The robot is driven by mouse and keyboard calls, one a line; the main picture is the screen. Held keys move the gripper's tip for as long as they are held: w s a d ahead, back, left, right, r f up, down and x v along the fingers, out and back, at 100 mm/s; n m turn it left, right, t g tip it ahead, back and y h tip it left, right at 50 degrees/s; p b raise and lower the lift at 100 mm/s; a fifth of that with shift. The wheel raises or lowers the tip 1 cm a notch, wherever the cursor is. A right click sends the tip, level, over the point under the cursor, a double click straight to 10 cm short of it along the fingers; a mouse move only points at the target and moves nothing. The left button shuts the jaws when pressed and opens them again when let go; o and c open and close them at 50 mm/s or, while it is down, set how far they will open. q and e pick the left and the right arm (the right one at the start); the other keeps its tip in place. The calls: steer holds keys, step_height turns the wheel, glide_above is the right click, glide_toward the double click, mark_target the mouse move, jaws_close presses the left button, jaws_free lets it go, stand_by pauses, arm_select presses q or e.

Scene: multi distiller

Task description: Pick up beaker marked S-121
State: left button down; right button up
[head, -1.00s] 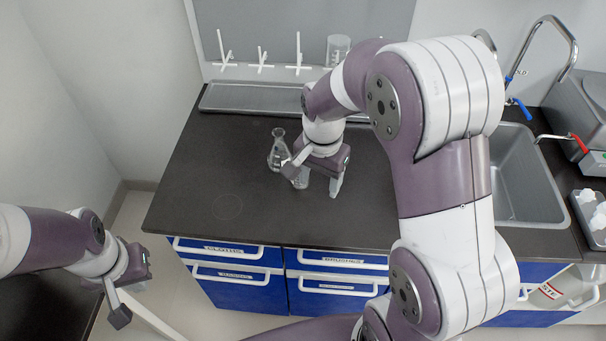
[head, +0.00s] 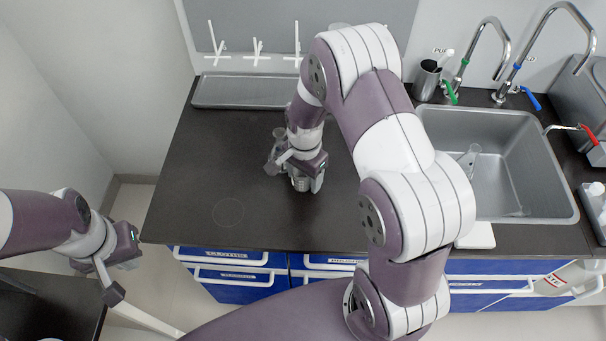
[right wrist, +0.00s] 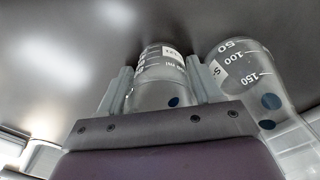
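A clear glass beaker (right wrist: 160,75) with a white label stands between the fingers of my right gripper (right wrist: 160,88) in the right wrist view. The label is too small and tilted to read surely. In the head view, the beaker (head: 300,184) is partly hidden under my right gripper (head: 296,176), whose fingers are spread on either side of it. A conical flask (right wrist: 248,75) with a label starting "S-" stands close beside the right-hand finger. It also shows behind the gripper in the head view (head: 279,133). My left gripper (head: 122,272) hangs off the counter's left side, apart from everything; its finger gap is unclear.
The dark counter (head: 200,170) is clear to the left of the glassware. A grey tray (head: 245,92) lies along the back under a rack with white pegs (head: 257,52). A sink (head: 500,180) with glassware in it is at right. Drawers (head: 235,276) line the front.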

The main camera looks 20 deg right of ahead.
steer(key=shift+d, duration=0.1)
steer(key=shift+c, duration=0.5)
steer(key=shift+w+d, duration=0.1)
steer(key=shift+w, duration=0.05)
steer(key=c, duration=0.6)
steer(key=shift+r, duration=0.15)
